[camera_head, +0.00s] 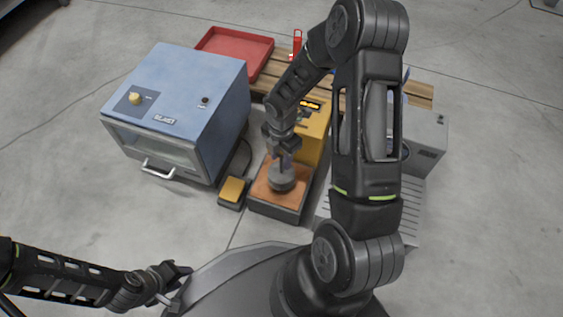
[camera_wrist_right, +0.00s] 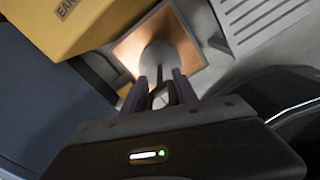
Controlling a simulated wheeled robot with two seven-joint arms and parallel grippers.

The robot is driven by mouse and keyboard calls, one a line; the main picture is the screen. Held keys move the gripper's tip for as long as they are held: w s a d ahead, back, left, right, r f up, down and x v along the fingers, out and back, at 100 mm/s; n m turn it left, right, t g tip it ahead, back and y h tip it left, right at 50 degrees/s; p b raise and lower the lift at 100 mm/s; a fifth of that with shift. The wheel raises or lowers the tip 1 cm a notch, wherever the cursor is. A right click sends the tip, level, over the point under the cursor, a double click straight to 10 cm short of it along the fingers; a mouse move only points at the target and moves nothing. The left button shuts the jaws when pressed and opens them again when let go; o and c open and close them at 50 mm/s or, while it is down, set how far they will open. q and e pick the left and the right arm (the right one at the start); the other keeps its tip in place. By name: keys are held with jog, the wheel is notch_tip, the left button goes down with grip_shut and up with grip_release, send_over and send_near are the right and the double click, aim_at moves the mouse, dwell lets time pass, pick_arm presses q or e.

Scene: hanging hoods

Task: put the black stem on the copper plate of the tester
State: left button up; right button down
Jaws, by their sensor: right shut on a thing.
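The black stem, a dark rod on a round grey foot (camera_head: 281,182), is over the copper plate (camera_head: 262,196) of the yellow tester (camera_head: 313,142). My right gripper (camera_head: 285,160) is shut on the stem from above. In the right wrist view the foot (camera_wrist_right: 158,57) shows past the fingers (camera_wrist_right: 160,92), with the copper plate (camera_wrist_right: 186,42) around it. The foot lies within the plate's outline; I cannot tell whether it touches the plate. My left gripper (camera_head: 176,284) is at the lower left, away from the tester; its jaw opening is unclear.
A blue oven-like box (camera_head: 190,95) stands left of the tester, and a small yellow-topped pedal or block (camera_head: 233,189) sits beside the plate. A red tray (camera_head: 238,48) lies on a wooden pallet behind. A grey machine (camera_head: 425,140) and slatted tray (camera_head: 408,205) are at right.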

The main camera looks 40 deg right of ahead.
jog(key=shift+f, duration=0.95)
jog(key=shift+f, duration=0.15)
jog(key=c, duration=0.9)
grip_release()
jog(key=shift+c, duration=0.2)
notch_tip(320, 180, up, 12)
jog(key=p, duration=0.5)
jog(key=shift+r, duration=0.2)
